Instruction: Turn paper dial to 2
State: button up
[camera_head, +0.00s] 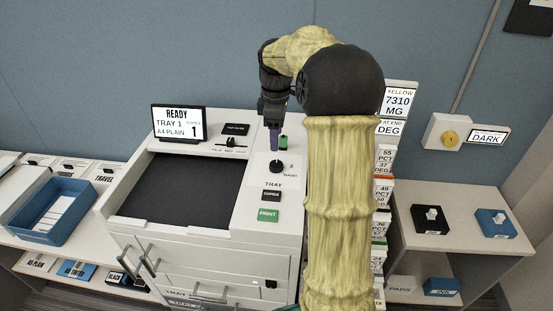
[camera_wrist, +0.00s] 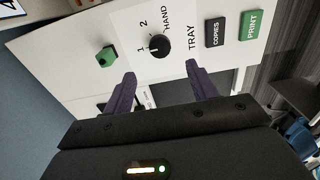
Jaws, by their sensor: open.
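The paper dial is a round black knob (camera_wrist: 159,46) on the printer's white panel, with 1, 2 and HAND printed around it and TRAY beside it. A small pale mark on the knob appears to face the 1. The dial (camera_head: 276,167) also shows in the head view. My gripper (camera_head: 274,147) points down just above and behind it. In the wrist view my gripper's two purple fingers (camera_wrist: 163,78) are apart, with nothing between them. The dial lies beyond the fingertips, not touched.
The printer screen (camera_head: 179,123) reads READY, TRAY 1, A4 PLAIN, 1. A blue tray (camera_head: 55,210) stands at left.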

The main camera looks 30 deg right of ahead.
aim_at(276, 164)
notch_tip(276, 164, down, 10)
jog(key=shift+r+p, duration=0.25)
jog(key=shift+p, duration=0.3)
jog(key=shift+c, duration=0.2)
jog(key=c, duration=0.9)
